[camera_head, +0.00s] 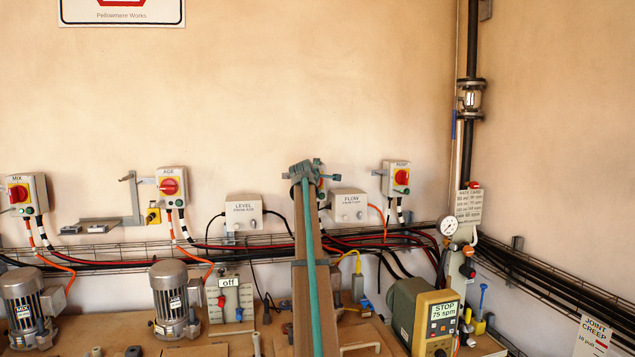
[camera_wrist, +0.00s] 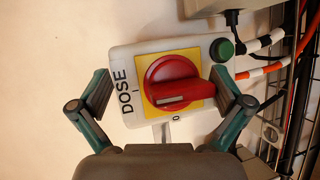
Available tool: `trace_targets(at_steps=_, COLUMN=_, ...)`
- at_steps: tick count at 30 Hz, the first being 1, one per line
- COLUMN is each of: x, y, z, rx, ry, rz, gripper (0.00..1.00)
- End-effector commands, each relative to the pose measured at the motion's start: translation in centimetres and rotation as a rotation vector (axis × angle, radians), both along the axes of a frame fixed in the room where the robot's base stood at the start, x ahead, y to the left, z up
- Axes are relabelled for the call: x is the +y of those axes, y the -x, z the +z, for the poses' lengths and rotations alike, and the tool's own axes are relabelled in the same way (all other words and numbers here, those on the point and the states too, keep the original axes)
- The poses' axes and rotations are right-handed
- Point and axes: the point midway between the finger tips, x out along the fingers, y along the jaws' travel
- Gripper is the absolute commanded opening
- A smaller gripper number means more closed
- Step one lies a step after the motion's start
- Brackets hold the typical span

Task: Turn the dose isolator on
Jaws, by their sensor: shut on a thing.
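The dose isolator (camera_wrist: 125,60) is a pale box with a black DOSE label, a yellow plate and a red rotary knob (camera_wrist: 170,75). In the wrist view the label reads sideways. The knob's raised bar lies roughly left to right, with a mark "I" to its left and "O" below it. My gripper (camera_wrist: 165,95) has one finger on each side of the isolator and is shut on it; exact finger contact is unclear. In the head view my gripper (camera_head: 306,172) and arm mostly hide the isolator on the wall.
Similar isolators, MIX (camera_head: 27,193), AGE (camera_head: 172,186) and POST (camera_head: 397,178), are on the wall. LEVEL (camera_head: 244,211) and FLOW (camera_head: 349,206) boxes flank my arm. Cables run below. A pump display (camera_head: 443,312) reads STOP 75 spm. A green button (camera_wrist: 222,49) is beside the knob.

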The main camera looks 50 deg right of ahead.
Motion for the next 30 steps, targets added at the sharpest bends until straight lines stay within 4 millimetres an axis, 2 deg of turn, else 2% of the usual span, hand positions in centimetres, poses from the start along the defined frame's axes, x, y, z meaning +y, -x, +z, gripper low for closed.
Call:
trace_targets(at_steps=1, x=1.5, y=1.5, z=0.9, rx=-0.001, ry=0.012, rz=-0.004, gripper=0.83)
trace_targets(at_steps=8, x=3.5, y=2.7, z=0.3, rx=0.002, ry=0.005, rz=-0.006, gripper=0.83)
trace_targets(at_steps=30, x=6.9, y=4.0, z=0.1, rx=-0.003, ry=0.0, rz=-0.002, gripper=0.83)
